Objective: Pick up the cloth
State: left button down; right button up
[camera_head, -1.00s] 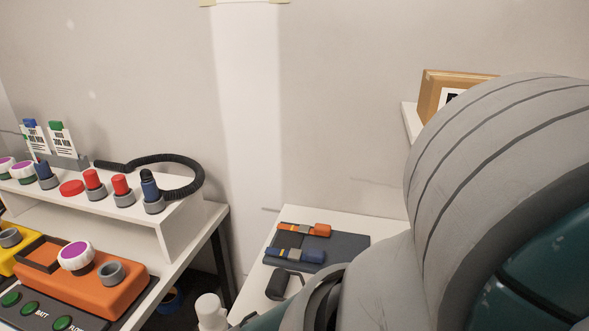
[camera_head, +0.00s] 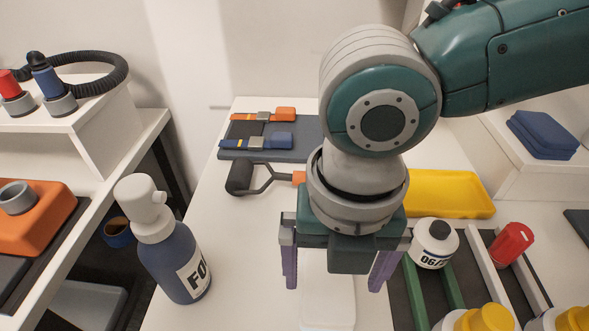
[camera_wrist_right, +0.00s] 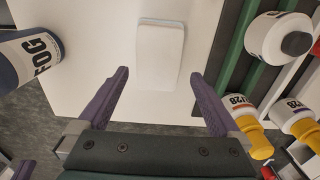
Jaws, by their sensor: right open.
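A white, flat rectangle with rounded corners, which looks like the folded cloth (camera_head: 328,305), lies on the white table in front of me. It shows whole in the right wrist view (camera_wrist_right: 160,55). My right gripper (camera_head: 333,285) points down above it, open and empty. In the wrist view the two purple fingertips (camera_wrist_right: 160,74) are apart, near the cloth's lower end and to either side of it. My left gripper is not in the head view. Small purple parts at the wrist view's lower left corner may be its fingers, too cut off to judge.
A dark blue FOG spray bottle (camera_head: 180,265) stands left of the gripper. A rack (camera_head: 452,275) with a white bottle (camera_head: 433,243) and yellow-capped bottles is close on the right. Behind are a yellow tray (camera_head: 450,192) and strapped tools. A folded blue stack (camera_head: 543,135) rests farther right.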

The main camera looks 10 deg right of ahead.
aim_at(329, 290)
notch_tip(329, 290, down, 4)
jog(key=shift+w+a+r, duration=0.1)
jog(key=c, duration=1.2)
jog(key=shift+r, duration=0.5)
notch_tip(329, 290, up, 19)
jog(key=shift+r+p, duration=0.1)
jog(key=shift+p, duration=0.5)
